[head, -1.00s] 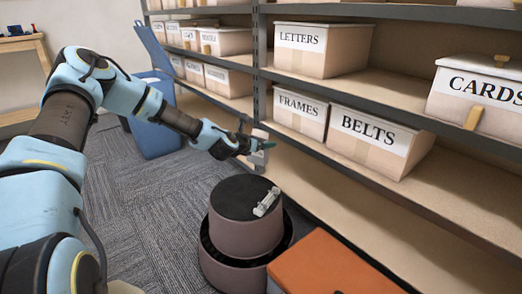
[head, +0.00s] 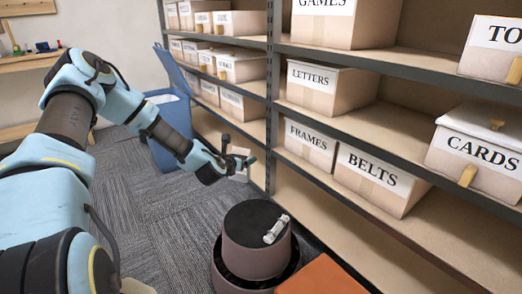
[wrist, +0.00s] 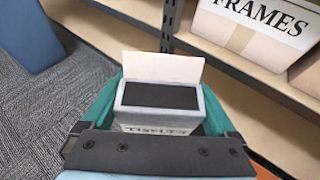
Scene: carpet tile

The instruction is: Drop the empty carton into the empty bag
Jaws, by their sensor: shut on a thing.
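My gripper (head: 241,158) is shut on a small pale carton (wrist: 160,127). The carton has "TISSUES"-like lettering, upside down in the wrist view, a dark opening on top and a raised white flap. It is held between the teal fingers (wrist: 162,103), clear of the floor. In the head view the carton (head: 240,176) is mostly hidden by the gripper. A blue bin (head: 170,143) with its lid raised stands on the floor beyond my gripper, to its left. Its mouth looks pale inside; I cannot tell whether a bag lines it. No other bag is visible.
A metal shelf (head: 272,90) with labelled boxes runs along the right, close to my gripper. A round dark-topped stool (head: 250,225) bears a small grey object (head: 276,229). An orange surface (head: 322,276) is at the bottom. Carpet (head: 165,220) is clear before the bin.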

